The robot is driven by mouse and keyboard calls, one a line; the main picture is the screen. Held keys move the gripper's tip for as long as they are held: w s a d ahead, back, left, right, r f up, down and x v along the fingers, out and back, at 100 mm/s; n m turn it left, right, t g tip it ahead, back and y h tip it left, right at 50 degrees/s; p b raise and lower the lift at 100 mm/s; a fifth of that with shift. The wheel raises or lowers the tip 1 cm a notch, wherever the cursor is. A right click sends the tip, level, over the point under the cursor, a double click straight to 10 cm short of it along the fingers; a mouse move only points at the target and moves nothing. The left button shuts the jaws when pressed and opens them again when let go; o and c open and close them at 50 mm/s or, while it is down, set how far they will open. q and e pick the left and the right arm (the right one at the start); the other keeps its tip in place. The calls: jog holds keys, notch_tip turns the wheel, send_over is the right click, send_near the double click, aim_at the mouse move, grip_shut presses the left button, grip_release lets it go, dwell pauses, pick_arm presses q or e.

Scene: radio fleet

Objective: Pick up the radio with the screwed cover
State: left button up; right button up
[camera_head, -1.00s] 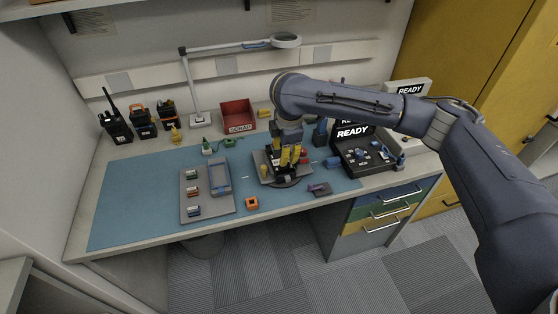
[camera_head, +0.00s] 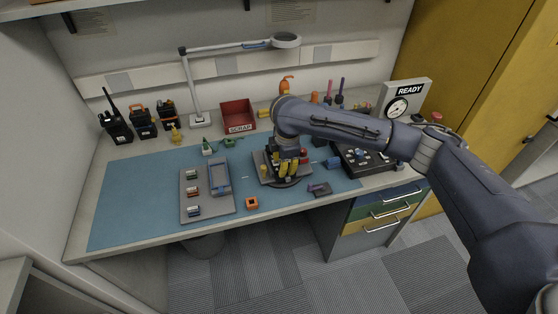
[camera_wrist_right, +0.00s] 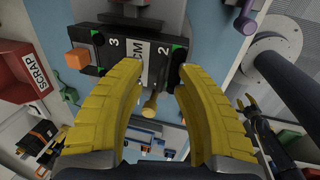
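My right gripper (camera_head: 287,178) hangs over a grey fixture (camera_head: 262,170) on the mat. In the right wrist view its yellow fingers (camera_wrist_right: 160,70) are apart, with a black device (camera_wrist_right: 106,52) marked 3 and 2 and a pale labelled strip just beyond the tips. Whether the tips touch it I cannot tell. A yellow knob (camera_wrist_right: 150,106) shows between the fingers. At the back left stand a radio with a tall antenna (camera_head: 117,126), a radio with an orange top (camera_head: 142,122) and another dark radio (camera_head: 167,112). I cannot make out a screwed cover on any. My left gripper is out of view.
A red scrap bin (camera_head: 237,116) and a lamp (camera_head: 200,119) stand at the back. A grey tray (camera_head: 221,207) with small parts lies left of the fixture. A dark panel (camera_head: 380,166) and a READY gauge (camera_head: 404,104) are at right. The mat's left side is clear.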

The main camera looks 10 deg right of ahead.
grip_shut()
jog(key=shift+r, duration=0.1)
dwell(0.5)
